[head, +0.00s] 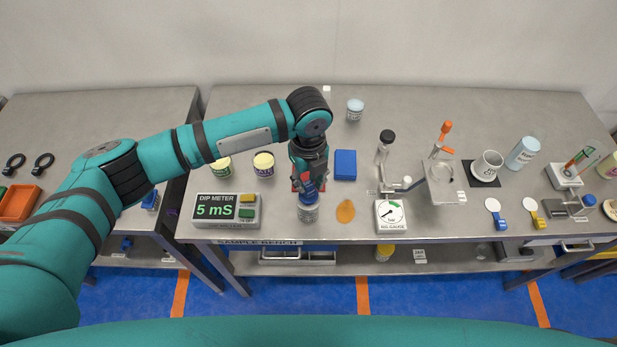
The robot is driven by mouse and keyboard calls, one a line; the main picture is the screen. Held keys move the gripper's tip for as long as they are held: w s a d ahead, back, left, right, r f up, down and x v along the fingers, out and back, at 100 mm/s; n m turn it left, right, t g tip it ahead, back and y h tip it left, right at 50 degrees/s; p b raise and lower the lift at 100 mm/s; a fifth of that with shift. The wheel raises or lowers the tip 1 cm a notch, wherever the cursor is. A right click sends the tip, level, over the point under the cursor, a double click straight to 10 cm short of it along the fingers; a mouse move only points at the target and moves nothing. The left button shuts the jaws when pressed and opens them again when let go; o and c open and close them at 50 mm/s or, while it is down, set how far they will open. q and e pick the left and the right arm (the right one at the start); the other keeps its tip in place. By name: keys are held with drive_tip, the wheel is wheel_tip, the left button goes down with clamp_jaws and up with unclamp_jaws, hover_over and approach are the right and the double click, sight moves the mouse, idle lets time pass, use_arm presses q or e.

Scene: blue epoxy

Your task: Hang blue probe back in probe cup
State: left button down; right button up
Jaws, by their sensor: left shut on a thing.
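My left gripper (306,184) reaches down from above at the table's front middle and is shut on the blue probe (310,190). The probe is upright or nearly so, and the gripper hides much of it. Directly under it stands a small grey-white labelled container (308,213). The probe's lower end is at or in this container's mouth; I cannot tell how deep. I cannot tell for sure whether this container is the probe cup. My right gripper is not in view.
A blue block (345,165) and an orange patch (345,211) lie right of the gripper.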

use_arm(q)
drive_tip(key=shift+f+b, duration=0.35)
drive_tip(key=shift+f, duration=0.45)
drive_tip(key=c, duration=1)
unclamp_jaws()
wheel_tip(320, 180, up, 5)
drive_tip(key=p, duration=0.5)
wheel_tip(320, 180, up, 12)
